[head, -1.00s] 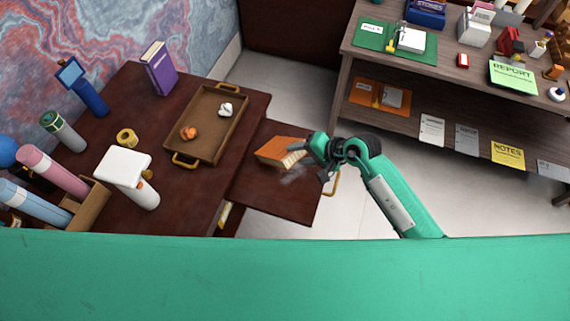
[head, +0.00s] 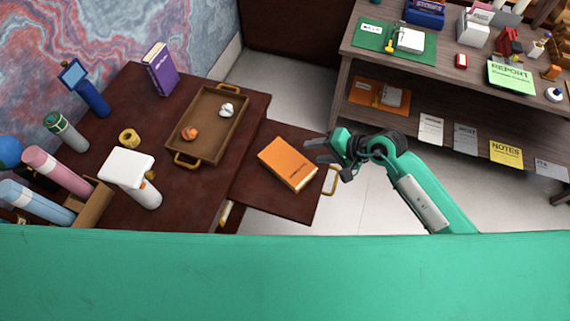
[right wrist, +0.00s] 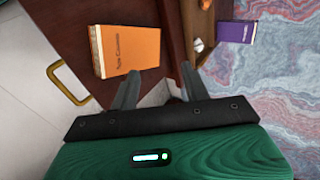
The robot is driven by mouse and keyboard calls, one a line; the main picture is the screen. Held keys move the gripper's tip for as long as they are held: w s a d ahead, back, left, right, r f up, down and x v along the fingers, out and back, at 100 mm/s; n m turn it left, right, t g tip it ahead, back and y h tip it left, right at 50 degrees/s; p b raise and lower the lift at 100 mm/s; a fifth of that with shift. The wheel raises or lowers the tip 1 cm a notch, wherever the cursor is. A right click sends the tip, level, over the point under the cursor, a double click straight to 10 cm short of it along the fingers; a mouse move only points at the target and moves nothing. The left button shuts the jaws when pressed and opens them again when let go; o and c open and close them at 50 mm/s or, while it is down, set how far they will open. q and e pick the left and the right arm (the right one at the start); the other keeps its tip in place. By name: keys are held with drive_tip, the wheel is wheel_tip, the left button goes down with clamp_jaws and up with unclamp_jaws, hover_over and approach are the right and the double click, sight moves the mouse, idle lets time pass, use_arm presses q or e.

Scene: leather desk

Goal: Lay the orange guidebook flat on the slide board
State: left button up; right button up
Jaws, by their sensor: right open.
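The orange guidebook (head: 287,162) lies flat on the slide board (head: 262,197), the dark red-brown board that sticks out from the desk's right side. Its cover faces up. The book also shows in the right wrist view (right wrist: 130,50), beyond the fingers. My right gripper (head: 314,150) is open and empty, just right of the book and apart from it. In the right wrist view its two fingers (right wrist: 158,88) are spread with nothing between them. My left gripper is not in view.
A brown tray (head: 204,151) with two crumpled paper balls stands on the desk (head: 190,205). A purple book (head: 160,70) stands upright behind it. The slide board has a brass handle (head: 331,181) at its right edge. A shelf (head: 400,63) with stationery is at the back right.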

wheel_tip(320, 180, up, 7)
drive_tip(key=d+p, duration=0.1)
drive_tip(key=shift+s+d+f+p, duration=0.2)
drive_tip(key=shift+s+d+p, duration=0.15)
drive_tip(key=shift+s, duration=0.05)
